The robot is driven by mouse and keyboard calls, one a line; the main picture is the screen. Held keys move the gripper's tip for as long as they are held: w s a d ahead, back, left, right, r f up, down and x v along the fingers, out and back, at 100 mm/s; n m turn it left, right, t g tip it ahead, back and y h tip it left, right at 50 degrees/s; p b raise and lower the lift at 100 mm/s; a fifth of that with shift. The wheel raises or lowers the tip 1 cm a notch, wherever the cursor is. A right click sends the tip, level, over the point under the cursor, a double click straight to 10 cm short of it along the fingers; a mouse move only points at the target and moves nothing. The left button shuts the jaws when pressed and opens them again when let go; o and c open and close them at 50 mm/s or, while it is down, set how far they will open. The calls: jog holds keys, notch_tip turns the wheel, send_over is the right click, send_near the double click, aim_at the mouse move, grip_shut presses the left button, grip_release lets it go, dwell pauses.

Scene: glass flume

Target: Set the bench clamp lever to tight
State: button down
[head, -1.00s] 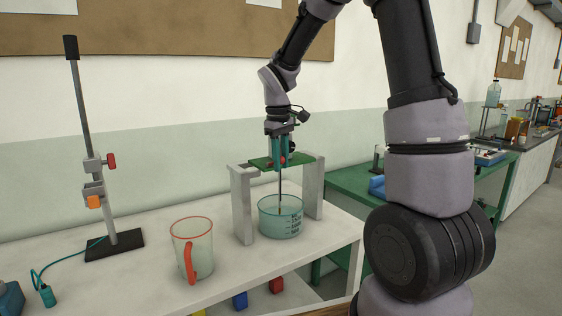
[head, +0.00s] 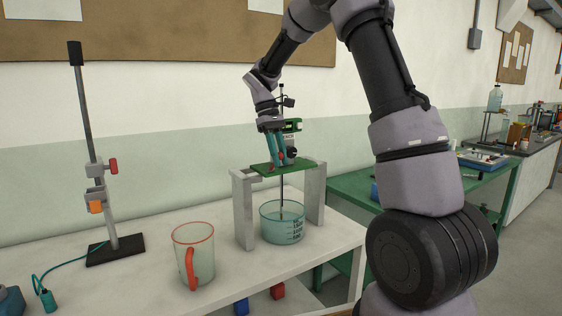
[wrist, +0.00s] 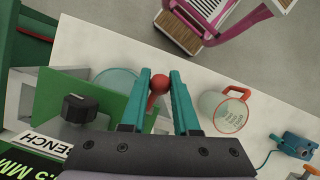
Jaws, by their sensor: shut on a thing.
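The bench clamp lever (wrist: 158,86) has a red ball end, seen between my two teal fingers in the wrist view. My gripper (wrist: 160,76) is shut on it; a small red bit also shows by the fingers in the head view. In the head view my gripper (head: 277,164) leans over a green plate (head: 308,165) carried on two grey posts. A label reading BENCH (wrist: 39,143) and a black knob (wrist: 79,107) are beside the lever in the wrist view. My gripper hides the lever's lower part.
A glass beaker (head: 283,229) stands between the posts with a thin rod reaching down into it. A red-handled jug (head: 195,250) stands to the left on the white bench (head: 165,220). A stand with a tall pole (head: 90,130) is farther left.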

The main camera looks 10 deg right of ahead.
jog(key=shift+w, duration=0.1)
jog(key=c, duration=0.7)
grip_release()
jog(key=shift+o, duration=0.2)
jog(key=shift+r, duration=0.15)
jog(key=v, duration=1)
jog(key=shift+w+r, duration=0.2)
jog(key=shift+w, duration=0.05)
jog(key=shift+c, duration=0.2)
